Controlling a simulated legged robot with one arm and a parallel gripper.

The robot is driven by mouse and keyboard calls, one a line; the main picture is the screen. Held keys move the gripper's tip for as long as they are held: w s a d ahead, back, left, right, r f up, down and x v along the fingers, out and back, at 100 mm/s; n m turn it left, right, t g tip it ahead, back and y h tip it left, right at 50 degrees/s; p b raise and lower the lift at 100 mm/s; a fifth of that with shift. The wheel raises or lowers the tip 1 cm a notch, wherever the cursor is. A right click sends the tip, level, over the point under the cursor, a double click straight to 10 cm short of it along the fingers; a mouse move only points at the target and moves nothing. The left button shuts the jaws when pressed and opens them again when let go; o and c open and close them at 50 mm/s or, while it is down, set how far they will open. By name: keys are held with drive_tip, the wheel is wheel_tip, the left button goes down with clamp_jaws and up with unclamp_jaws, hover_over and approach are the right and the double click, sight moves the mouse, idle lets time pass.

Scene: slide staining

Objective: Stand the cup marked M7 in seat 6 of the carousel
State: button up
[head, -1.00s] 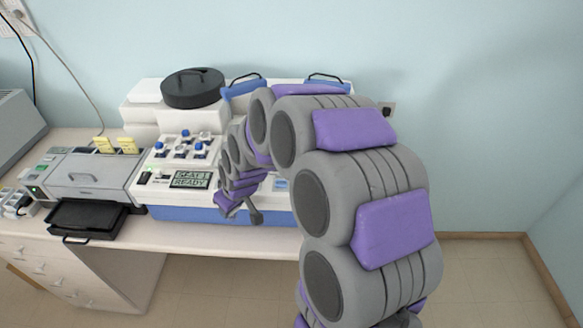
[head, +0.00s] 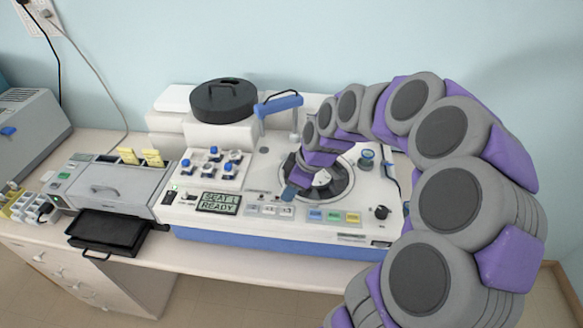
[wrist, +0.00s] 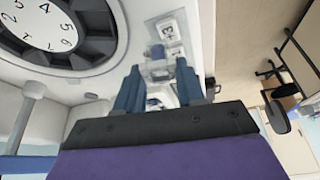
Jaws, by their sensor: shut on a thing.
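My gripper (wrist: 160,88) is shut on a small cup (wrist: 158,54) with blue on it, between the two blue-grey fingers; I cannot read a mark on it. In the head view my gripper (head: 290,191) is low over the front left edge of the carousel (head: 343,191), and the cup cannot be made out there. The carousel is a dark ring of seats around a white numbered disc; it also shows at the upper left of the wrist view (wrist: 96,47). The 6 is on the disc's right side there. My arm hides part of the ring in the head view.
The machine's display (head: 217,203) reads SEAT 1 READY. Several blue-topped pieces stand on a white block (head: 228,178) left of the carousel. A blue-handled arm (head: 280,104) rises behind it. White and coloured buttons (head: 334,217) line the front. A black lid (head: 223,100) sits back left.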

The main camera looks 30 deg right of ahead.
drive_tip(key=w+d, duration=0.2)
drive_tip(key=w, duration=0.1)
drive_tip(key=w+d+f, duration=0.1)
drive_tip(key=w+d, duration=0.1)
drive_tip(key=w, duration=0.2)
drive_tip(key=w+d, duration=0.2)
drive_tip(key=w, duration=0.1)
drive_tip(key=shift+w+d+f, duration=0.3)
drive_tip(key=shift+w+f, duration=0.05)
drive_tip(key=f, duration=0.2)
drive_tip(key=f+b, duration=0.1)
drive_tip(key=shift+d, duration=0.25)
drive_tip(key=shift+a+f, duration=0.1)
drive_tip(key=shift+f, duration=0.05)
drive_tip(key=shift+a, duration=0.2)
drive_tip(key=shift+f, duration=0.25)
drive_tip(key=o, duration=1)
drive_tip(key=shift+d, duration=0.15)
drive_tip(key=shift+o, duration=0.2)
